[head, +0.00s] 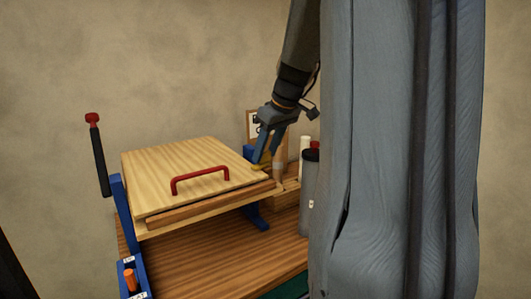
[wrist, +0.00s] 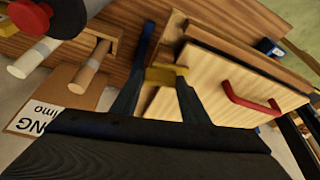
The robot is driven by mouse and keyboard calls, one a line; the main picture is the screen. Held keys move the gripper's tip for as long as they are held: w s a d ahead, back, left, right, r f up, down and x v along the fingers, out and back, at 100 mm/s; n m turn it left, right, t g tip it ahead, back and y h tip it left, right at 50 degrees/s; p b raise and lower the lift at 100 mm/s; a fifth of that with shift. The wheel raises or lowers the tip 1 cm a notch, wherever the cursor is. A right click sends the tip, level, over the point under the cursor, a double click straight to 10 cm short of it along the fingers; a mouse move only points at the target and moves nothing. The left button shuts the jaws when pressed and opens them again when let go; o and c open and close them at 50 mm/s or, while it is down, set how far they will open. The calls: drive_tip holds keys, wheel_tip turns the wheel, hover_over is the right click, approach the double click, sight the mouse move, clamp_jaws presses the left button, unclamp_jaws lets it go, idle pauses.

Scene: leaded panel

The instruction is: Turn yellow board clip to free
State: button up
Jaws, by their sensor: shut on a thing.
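The yellow board clip (wrist: 166,76) sits at the edge of the pale wooden board (wrist: 240,92), between the blue fingers of my gripper (wrist: 165,62) in the wrist view. My gripper is shut on the clip. In the head view my gripper (head: 265,160) reaches down to the right edge of the board (head: 180,160), and a bit of the yellow clip (head: 259,167) shows beside the fingers. The board carries a red handle (head: 200,176) and rests tilted on a blue frame (head: 120,200). The clip's exact angle is hard to tell.
A blue upright with a black, red-tipped lever (head: 97,155) rises at the left. The wooden bench top (head: 215,262) in front is clear.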

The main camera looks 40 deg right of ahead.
drive_tip(key=n, duration=0.2)
drive_tip(key=n+y+b, duration=0.1)
drive_tip(key=shift+w+d+n+g, duration=0.1)
drive_tip(key=shift+d+n+g, duration=0.05)
drive_tip(key=shift+n+g, duration=0.2)
drive_tip(key=n, duration=0.2)
drive_tip(key=n+y, duration=0.1)
drive_tip(key=shift+d+n+g+y, duration=0.1)
drive_tip(key=shift+n+g+y, duration=0.2)
drive_tip(key=shift+n+g, duration=0.05)
drive_tip(key=n, duration=0.2)
drive_tip(key=n+g, duration=0.1)
drive_tip(key=n, duration=0.1)
drive_tip(key=shift+w+g+y+p, duration=0.2)
drive_tip(key=shift+g+y+p, duration=0.1)
drive_tip(key=shift+y, duration=0.1)
drive_tip(key=shift+d+n+g+p, duration=0.1)
drive_tip(key=shift+n+g+p, duration=0.45)
drive_tip(key=shift+n, duration=1.35)
drive_tip(key=o, duration=1.1)
drive_tip(key=shift+c, duration=0.2)
drive_tip(key=b+v, duration=0.2)
drive_tip(key=v, duration=0.5)
drive_tip(key=shift+d+r, duration=0.2)
drive_tip(key=shift+r, duration=0.2)
